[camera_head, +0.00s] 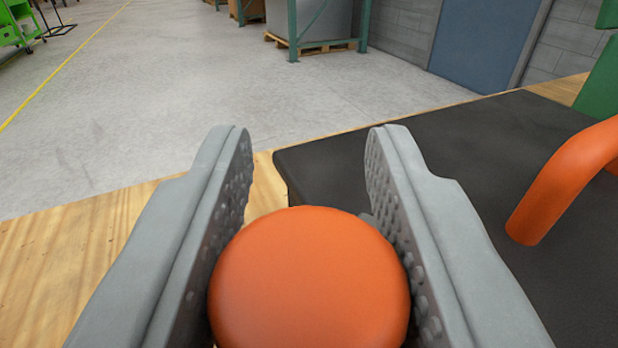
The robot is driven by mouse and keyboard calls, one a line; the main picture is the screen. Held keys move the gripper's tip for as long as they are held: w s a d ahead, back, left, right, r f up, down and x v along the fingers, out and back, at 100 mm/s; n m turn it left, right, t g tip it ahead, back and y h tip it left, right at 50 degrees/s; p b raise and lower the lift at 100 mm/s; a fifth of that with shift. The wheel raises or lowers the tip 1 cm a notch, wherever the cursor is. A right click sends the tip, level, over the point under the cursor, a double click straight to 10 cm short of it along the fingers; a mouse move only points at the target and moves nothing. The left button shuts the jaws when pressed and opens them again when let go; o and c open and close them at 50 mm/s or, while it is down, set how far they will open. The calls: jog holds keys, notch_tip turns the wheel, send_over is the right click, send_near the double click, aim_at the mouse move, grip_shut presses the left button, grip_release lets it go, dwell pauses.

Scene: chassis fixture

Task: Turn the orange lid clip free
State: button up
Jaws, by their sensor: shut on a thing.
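A round orange piece (310,278), which looks like the orange lid clip, fills the lower middle of the view. My gripper (306,175) has one grey, studded finger on each side of it and is shut on it. The finger pads touch its left and right sides, and the fingertips reach past it. Its underside and whatever it is fixed to are hidden.
A black panel or mat (430,140) lies on a wooden table (60,245). A bent orange handle (560,180) rises from the black surface close to the right finger. A green part (600,85) stands at the right edge. Open concrete floor (200,80) lies beyond the table.

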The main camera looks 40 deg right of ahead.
jog(key=shift+w+a+n+t+y, duration=0.1)
jog(key=shift+n+t+y, duration=0.85)
jog(key=shift+y, duration=0.45)
jog(key=shift+w+a+n+t+y, duration=0.1)
jog(key=shift+n+t+y, duration=0.65)
jog(key=shift+n+y, duration=0.55)
jog(key=shift+a+n+t+y, duration=0.15)
jog(key=shift+n+t+y, duration=0.25)
jog(key=shift+n+y, duration=0.7)
jog(key=shift+a+r+n+y, duration=0.15)
jog(key=shift+n+y, duration=0.3)
jog(key=shift+y, duration=1.15)
jog(key=o, duration=1)
jog(key=s, duration=0.8)
jog(key=s+a, duration=0.1)
jog(key=s, duration=0.3)
jog(key=shift+w, duration=0.1)
